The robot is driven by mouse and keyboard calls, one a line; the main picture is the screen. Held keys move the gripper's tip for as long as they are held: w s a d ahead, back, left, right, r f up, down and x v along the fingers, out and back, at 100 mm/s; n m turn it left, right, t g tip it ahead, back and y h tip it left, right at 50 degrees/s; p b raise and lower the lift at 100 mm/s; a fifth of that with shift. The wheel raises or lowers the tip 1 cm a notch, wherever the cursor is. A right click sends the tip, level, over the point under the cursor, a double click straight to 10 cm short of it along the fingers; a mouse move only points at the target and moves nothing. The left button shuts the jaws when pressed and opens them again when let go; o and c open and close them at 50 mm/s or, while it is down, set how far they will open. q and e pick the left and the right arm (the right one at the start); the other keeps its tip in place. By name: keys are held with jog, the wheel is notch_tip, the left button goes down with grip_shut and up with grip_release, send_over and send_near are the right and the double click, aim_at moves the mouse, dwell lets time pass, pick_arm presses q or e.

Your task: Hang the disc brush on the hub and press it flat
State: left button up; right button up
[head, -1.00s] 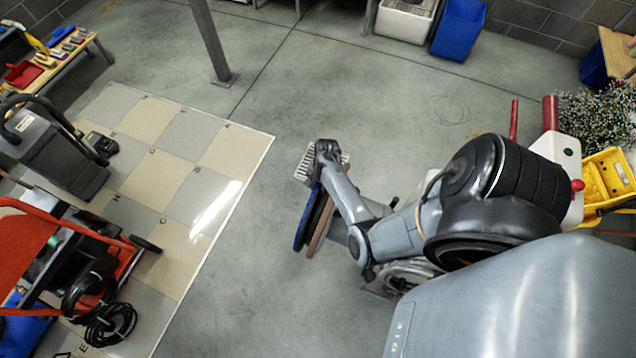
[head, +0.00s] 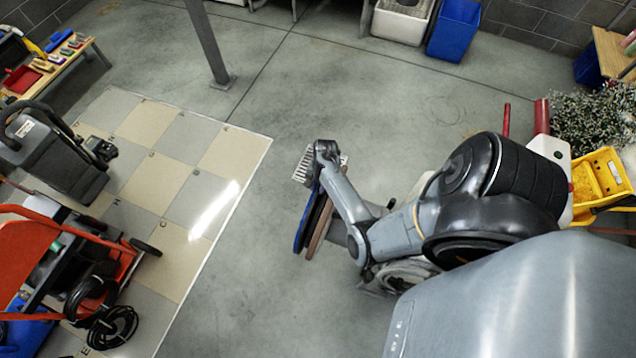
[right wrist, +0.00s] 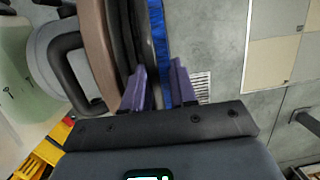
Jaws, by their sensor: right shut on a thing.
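My right gripper (right wrist: 158,85) shows two purple fingers in the right wrist view, shut across the edge of a round, dark disc with a blue face, which I take for the disc brush (right wrist: 160,40). In the head view the brush (head: 303,218) is seen nearly edge-on under my right arm, its blue side to the left. A brown disc (right wrist: 98,42) lies close along its other side; it also shows in the head view (head: 320,228). I cannot tell whether the two touch. The hub is not visible. My left gripper is out of view.
A pale machine body with a dark looped handle (right wrist: 60,75) stands left in the wrist view. A yellow bucket (head: 600,178) is at right. A tiled platform (head: 190,190) with an orange cart (head: 25,240) lies left. Grey floor between is clear.

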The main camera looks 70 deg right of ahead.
jog(key=o, duration=0.9)
jog(key=shift+s, duration=0.1)
